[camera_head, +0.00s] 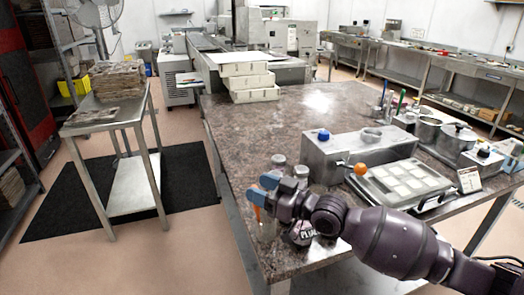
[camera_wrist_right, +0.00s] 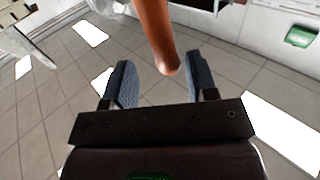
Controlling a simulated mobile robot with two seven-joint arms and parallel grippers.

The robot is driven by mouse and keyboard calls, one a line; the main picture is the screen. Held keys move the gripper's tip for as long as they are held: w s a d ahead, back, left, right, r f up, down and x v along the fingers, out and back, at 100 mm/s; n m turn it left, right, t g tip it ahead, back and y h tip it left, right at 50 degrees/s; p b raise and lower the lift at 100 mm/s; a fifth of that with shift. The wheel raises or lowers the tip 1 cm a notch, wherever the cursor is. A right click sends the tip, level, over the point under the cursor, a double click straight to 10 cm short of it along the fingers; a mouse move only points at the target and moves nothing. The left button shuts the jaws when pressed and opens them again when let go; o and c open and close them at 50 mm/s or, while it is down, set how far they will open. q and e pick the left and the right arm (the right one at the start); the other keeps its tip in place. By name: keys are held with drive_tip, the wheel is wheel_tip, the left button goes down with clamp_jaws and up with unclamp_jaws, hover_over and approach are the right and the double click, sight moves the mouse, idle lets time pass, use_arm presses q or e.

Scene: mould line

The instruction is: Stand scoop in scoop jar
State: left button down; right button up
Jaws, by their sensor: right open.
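The scoop's orange-brown handle (camera_head: 257,213) shows just below my right gripper (camera_head: 262,190), near the table's front left edge. In the right wrist view the handle (camera_wrist_right: 157,35) comes down from the top, and its rounded end lies near the gap between the fingers of my right gripper (camera_wrist_right: 160,85). The fingers are open, with space on both sides of the handle. The scoop's bowl is not visible. A pale, clear jar-like shape (camera_head: 267,230) shows under the gripper; I cannot tell for sure whether the handle stands in it. My left gripper is not in view.
Two small lidded jars (camera_head: 279,161) and a labelled round container (camera_head: 301,234) stand close to my right gripper. A grey metal box (camera_head: 340,158) and a tray of pale blocks (camera_head: 400,182) lie right of it. The table (camera_head: 245,135) is clear farther back, before stacked pale boxes (camera_head: 250,82).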

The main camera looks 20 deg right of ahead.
wheel_tip(320, 180, up, 19)
drive_tip(key=p, duration=0.2)
idle(0.3)
drive_tip(key=shift+r, duration=0.1)
drive_tip(key=s+d+f+m+g+h, duration=0.15)
drive_tip(key=s+f+h, duration=0.35)
drive_tip(key=f, duration=0.7)
drive_tip(key=s+d+f+m+g+h, duration=0.1)
drive_tip(key=s+d+f+m+h, duration=0.2)
drive_tip(key=s+f, duration=0.6)
drive_tip(key=s+d+f+m+g+h, duration=0.2)
drive_tip(key=s+d+f+g+h, duration=0.15)
drive_tip(key=s+f, duration=0.5)
drive_tip(key=s+d+f+m+g+h, duration=0.2)
drive_tip(key=s+d+f+g, duration=0.3)
drive_tip(key=s, duration=0.6)
drive_tip(key=w+a+f+t, duration=0.1)
drive_tip(key=w+f+t, duration=0.6)
drive_tip(key=f+t, duration=0.2)
drive_tip(key=shift+f+n, duration=0.45)
drive_tip(key=shift+f, duration=0.5)
